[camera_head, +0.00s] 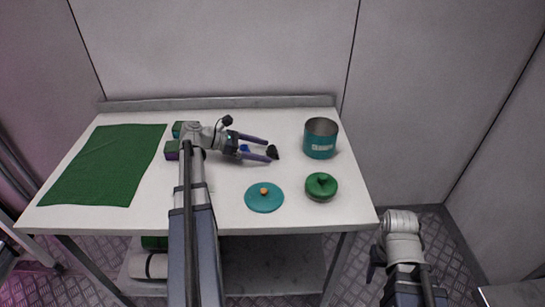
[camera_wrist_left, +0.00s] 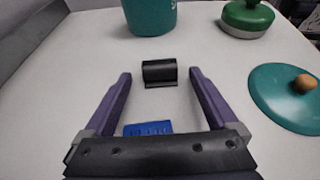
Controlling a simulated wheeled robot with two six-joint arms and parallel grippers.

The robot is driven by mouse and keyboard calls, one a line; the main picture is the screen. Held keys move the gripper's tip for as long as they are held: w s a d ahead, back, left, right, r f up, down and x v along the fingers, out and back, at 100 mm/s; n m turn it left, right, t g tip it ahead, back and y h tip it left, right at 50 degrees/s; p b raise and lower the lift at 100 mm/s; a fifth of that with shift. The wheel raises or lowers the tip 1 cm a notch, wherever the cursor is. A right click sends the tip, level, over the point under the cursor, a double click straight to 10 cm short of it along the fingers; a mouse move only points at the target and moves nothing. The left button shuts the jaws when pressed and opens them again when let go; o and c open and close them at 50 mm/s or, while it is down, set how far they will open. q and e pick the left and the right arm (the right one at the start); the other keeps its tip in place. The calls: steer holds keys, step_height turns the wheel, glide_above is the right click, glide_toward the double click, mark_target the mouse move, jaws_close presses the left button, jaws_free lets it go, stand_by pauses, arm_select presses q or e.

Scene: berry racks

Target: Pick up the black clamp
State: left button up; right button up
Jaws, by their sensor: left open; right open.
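The black clamp (camera_head: 272,152) lies on the white table, just ahead of the fingertips of my left gripper (camera_head: 272,149). In the left wrist view the black clamp (camera_wrist_left: 160,72) sits centred, slightly beyond the two purple fingers of my left gripper (camera_wrist_left: 160,75).
A small blue object (camera_wrist_left: 148,128) lies between the left gripper's fingers near the palm. A green cloth (camera_head: 106,165) covers the table's left.

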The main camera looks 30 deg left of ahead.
arm_select(q)
steer(key=shift+w+d+f, duration=0.25)
steer(key=shift+w+d, duration=0.15)
steer(key=shift+d, duration=0.1)
steer(key=shift+c, duration=0.2)
steer(key=c, duration=1.4)
